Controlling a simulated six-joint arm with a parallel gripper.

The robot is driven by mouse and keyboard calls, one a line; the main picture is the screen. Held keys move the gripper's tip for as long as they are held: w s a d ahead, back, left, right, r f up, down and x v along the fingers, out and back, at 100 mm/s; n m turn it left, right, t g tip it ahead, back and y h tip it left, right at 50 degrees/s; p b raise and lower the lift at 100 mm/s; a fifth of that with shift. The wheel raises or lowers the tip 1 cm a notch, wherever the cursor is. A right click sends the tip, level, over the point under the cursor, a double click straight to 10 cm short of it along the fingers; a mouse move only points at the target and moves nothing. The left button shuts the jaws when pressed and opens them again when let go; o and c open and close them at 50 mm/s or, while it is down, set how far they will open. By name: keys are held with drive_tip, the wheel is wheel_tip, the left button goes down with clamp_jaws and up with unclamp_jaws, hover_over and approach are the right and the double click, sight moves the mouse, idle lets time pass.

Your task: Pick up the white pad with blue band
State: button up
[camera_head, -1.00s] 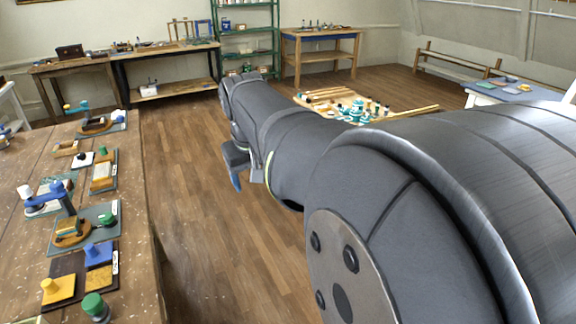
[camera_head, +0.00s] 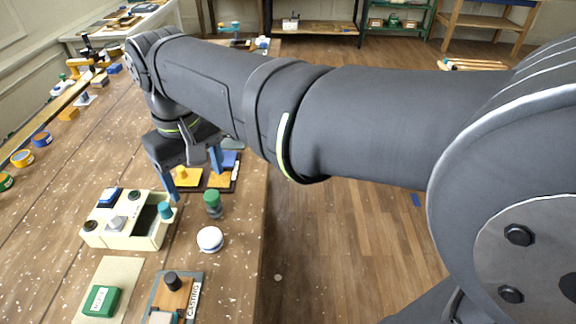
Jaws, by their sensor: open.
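The white pad with blue band (camera_head: 210,239) is a small round white piece with a dark bluish band. It lies on the wooden table near its right edge. My gripper (camera_head: 192,174) hangs over the table, behind and slightly left of the pad, with its two blue fingers apart. It is empty and clear of the pad. The pad is fully in view.
A green-topped cylinder (camera_head: 213,204) stands just behind the pad. A cream box (camera_head: 122,235) with knobs is to the left. A board marked CASTING (camera_head: 192,301) and a green block (camera_head: 101,299) are in front. Yellow and blue blocks sit beneath the gripper.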

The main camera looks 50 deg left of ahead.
hover_over(209, 235)
drive_tip(key=f, duration=1.2)
drive_tip(key=shift+w, duration=0.25)
drive_tip(key=shift+s+f, duration=0.15)
drive_tip(key=shift+f, duration=1.2)
drive_tip(key=shift+s+f, duration=0.1)
drive_tip(key=shift+f, duration=1.25)
drive_tip(key=c, duration=1)
